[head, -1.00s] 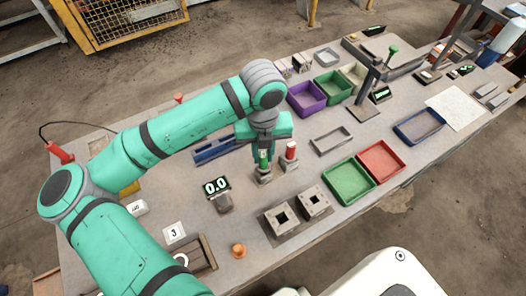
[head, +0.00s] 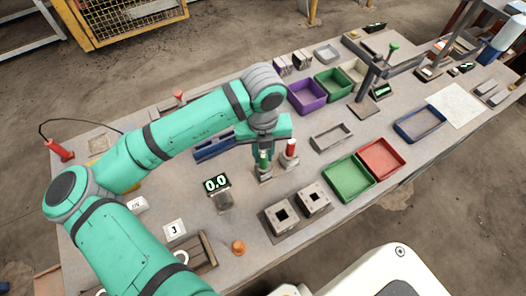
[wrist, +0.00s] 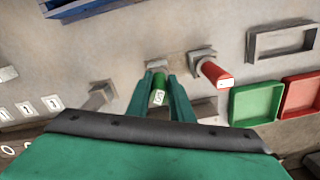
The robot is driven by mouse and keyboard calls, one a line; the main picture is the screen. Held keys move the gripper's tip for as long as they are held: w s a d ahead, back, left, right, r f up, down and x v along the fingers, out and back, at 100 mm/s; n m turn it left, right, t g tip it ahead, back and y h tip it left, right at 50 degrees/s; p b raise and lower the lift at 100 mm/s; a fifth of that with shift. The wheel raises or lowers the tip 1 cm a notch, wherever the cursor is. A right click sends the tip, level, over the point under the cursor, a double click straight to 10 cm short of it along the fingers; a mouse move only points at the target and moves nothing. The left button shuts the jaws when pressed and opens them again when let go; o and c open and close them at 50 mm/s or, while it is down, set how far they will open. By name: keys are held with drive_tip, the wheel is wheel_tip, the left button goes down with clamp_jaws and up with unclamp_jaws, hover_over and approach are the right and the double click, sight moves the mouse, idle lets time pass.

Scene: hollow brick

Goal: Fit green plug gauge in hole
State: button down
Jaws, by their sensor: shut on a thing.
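The green plug gauge (head: 264,160) is upright between the fingers of my gripper (head: 263,150), which is shut on it. In the wrist view the gauge's green end, with a white label, shows between the fingertips (wrist: 160,93). A grey holder block (head: 265,175) is directly below it. I cannot tell whether the gauge is still seated in the block. Two grey hollow bricks, a left one (head: 273,223) and a right one (head: 313,194), each with a dark square hole on top, stand in front and to the right of my gripper.
A red plug gauge (head: 291,148) stands in its own holder close to the right of my gripper. A digital display (head: 216,184) is to the left. Green (head: 345,192) and red (head: 381,171) trays lie to the right. An orange knob-like piece (head: 238,246) stands near the front edge.

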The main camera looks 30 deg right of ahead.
drive_tip(key=shift+f, duration=0.1)
drive_tip(key=c, duration=1.5)
unclamp_jaws()
wheel_tip(320, 180, up, 11)
drive_tip(key=shift+f, duration=0.1)
drive_tip(key=shift+s, duration=0.1)
